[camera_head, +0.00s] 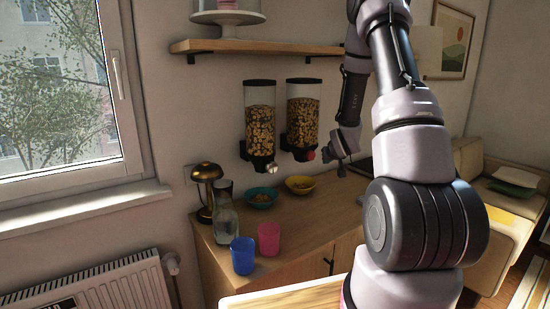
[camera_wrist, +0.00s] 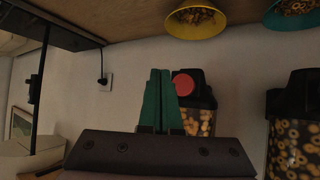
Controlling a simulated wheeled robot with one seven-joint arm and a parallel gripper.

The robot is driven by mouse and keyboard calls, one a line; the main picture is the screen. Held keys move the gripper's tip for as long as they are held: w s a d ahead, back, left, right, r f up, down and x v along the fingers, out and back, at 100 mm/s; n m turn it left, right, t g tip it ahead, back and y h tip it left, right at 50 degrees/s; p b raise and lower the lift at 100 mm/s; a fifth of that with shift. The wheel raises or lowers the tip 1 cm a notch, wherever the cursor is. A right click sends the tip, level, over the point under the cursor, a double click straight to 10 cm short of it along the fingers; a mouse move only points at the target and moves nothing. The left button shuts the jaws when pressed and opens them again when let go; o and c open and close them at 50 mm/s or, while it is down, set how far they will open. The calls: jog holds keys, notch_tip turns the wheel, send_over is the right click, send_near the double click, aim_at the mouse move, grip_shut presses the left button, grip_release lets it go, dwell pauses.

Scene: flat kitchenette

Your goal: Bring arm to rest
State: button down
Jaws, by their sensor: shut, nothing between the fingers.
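My gripper (camera_wrist: 159,72) is shut and empty, its two green fingers together in the wrist view. In the head view my arm rises at the right and bends down, so that my gripper (camera_head: 341,170) hangs over the back of the counter, right of the dispensers and the yellow bowl. The fingers are small and dark there. The wrist view is upside down, with the counter at its top; the fingers appear in front of the wall and beside a dispenser's red knob (camera_wrist: 183,84).
A yellow bowl (camera_head: 300,189) and a teal bowl (camera_head: 262,203) hold cereal on the counter (camera_head: 300,227). Two cereal dispensers (camera_head: 260,130) (camera_head: 303,120) hang above. A blue cup (camera_head: 243,257), pink cup (camera_head: 268,240), glass bottle (camera_head: 226,222) and lamp (camera_head: 207,174) stand left. A shelf (camera_head: 250,46) is overhead.

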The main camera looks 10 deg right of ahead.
jog(key=s+a+r+m+g, duration=0.1)
jog(key=s+a+r, duration=0.25)
jog(key=r, duration=0.35)
jog(key=s+a+r+y, duration=0.1)
jog(key=s+a+r, duration=0.1)
jog(key=s+r, duration=0.35)
jog(key=s+a+r+m+g, duration=0.1)
jog(key=s+a+r, duration=0.2)
jog(key=r, duration=0.5)
jog(key=s+a+r+y, duration=0.1)
jog(key=s+a+r, duration=0.1)
jog(key=s, duration=0.5)
jog(key=s+a+r+g+y, duration=0.1)
jog(key=s+a+r, duration=0.2)
jog(key=s, duration=0.5)
jog(key=s+a+r+y, duration=0.1)
jog(key=s+a+r, duration=0.1)
jog(key=s+a, duration=0.3)
jog(key=s, duration=0.2)
jog(key=shift+s+r+g, duration=0.25)
jog(key=shift+s+g, duration=0.05)
jog(key=shift+s, duration=0.1)
dwell(0.5)
